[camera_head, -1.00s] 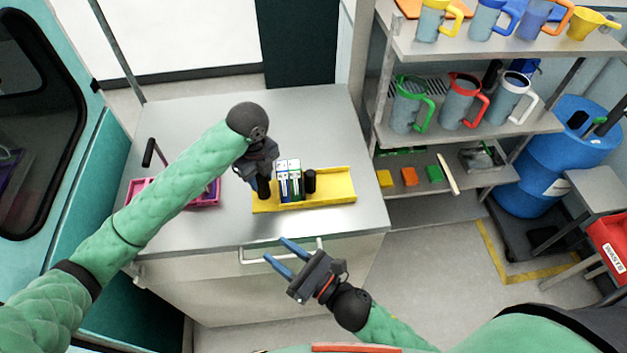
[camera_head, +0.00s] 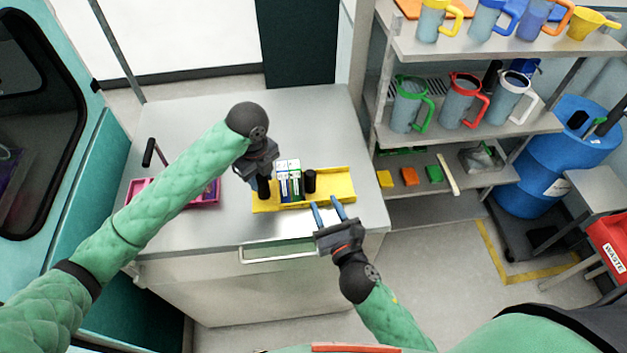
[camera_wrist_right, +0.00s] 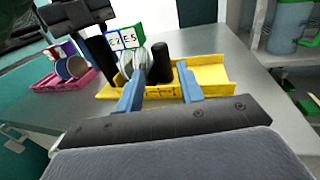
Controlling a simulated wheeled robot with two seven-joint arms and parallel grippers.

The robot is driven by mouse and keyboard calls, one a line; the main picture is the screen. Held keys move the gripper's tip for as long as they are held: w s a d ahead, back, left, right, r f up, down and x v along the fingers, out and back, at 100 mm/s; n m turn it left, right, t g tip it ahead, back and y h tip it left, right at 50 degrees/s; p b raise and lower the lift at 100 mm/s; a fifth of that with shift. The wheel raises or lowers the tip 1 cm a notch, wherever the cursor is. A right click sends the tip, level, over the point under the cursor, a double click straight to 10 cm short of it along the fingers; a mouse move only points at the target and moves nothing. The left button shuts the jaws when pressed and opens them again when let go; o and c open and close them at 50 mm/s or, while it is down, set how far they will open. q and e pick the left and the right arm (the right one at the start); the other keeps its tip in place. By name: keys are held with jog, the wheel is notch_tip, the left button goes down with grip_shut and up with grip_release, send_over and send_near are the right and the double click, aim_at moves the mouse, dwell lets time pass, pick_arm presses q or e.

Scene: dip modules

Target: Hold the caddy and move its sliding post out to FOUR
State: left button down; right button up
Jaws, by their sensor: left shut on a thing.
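The yellow caddy (camera_head: 335,188) lies on the grey cabinet top and also shows in the right wrist view (camera_wrist_right: 213,76). A black sliding post (camera_head: 309,181) stands in it, just right of a few upright modules (camera_head: 289,178); the post also shows in the right wrist view (camera_wrist_right: 162,69). My left gripper (camera_head: 263,187) is shut on the black post at the caddy's left end; its fingers are mostly hidden by my wrist. My right gripper (camera_head: 328,208) is open and empty, its blue fingers pointing at the caddy's near side, apart from the sliding post.
A pink tray (camera_head: 205,193) with a dark handle stands left of the caddy. Shelves with jugs (camera_head: 460,99) stand to the right. The cabinet top behind the caddy is clear.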

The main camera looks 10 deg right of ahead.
aim_at(313, 179)
jog(key=shift+x, duration=4.3)
